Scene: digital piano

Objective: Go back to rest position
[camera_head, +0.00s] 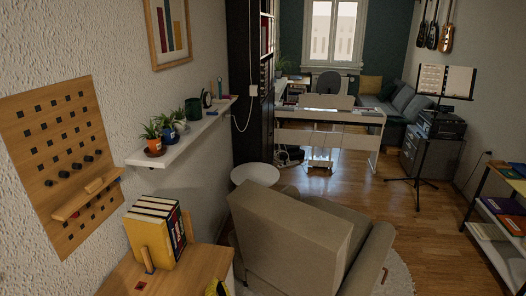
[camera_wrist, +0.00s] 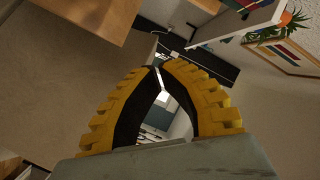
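My gripper (camera_wrist: 158,67) fills the middle of the wrist view. Its two yellow ribbed fingers with black inner faces curve together and meet at the tips. A gap stays open between them lower down, with only background showing through it, so it holds nothing. In the head view a small yellow and black part, apparently of my gripper (camera_head: 217,288), shows at the bottom edge beside the wooden cabinet; most of the arm is out of view.
A wooden cabinet (camera_head: 190,268) with books (camera_head: 155,232) stands at lower left, under a white wall shelf (camera_head: 190,133) with plants. A beige armchair (camera_head: 295,240) stands close by on the right. A white piano-like desk (camera_head: 345,116) and music stand (camera_head: 420,150) are farther back.

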